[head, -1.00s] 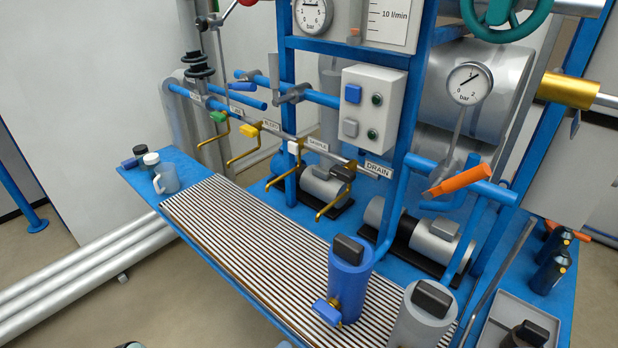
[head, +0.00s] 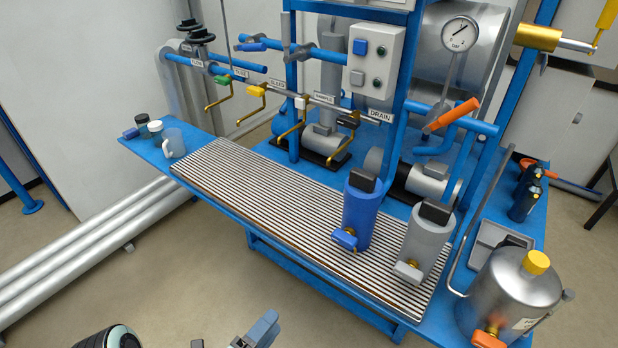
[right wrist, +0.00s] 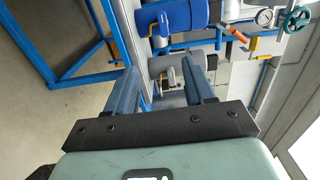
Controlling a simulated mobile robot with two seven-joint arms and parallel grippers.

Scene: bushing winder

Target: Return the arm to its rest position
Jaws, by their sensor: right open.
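My right gripper (head: 256,334) shows at the bottom edge of the head view, partly cut off by the frame. It is over the floor in front of the bench (head: 262,240), clear of it. In the right wrist view its two blue-grey fingers (right wrist: 160,66) are spread apart with nothing held between them. The blue canister (head: 362,212) and the grey canister (head: 427,240) stand upright on the slatted grate, away from the gripper. Both also show beyond the fingers in the right wrist view, the blue one (right wrist: 178,14) above the grey one (right wrist: 182,64). My left gripper is not seen.
A steel vessel with a yellow cap (head: 515,285) stands at the bench's right end, beside a grey tray (head: 488,243). A clear jug (head: 174,143) stands at the left end. Valve handles and an orange lever (head: 452,115) stick out above the bench. The front floor (head: 180,285) is open.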

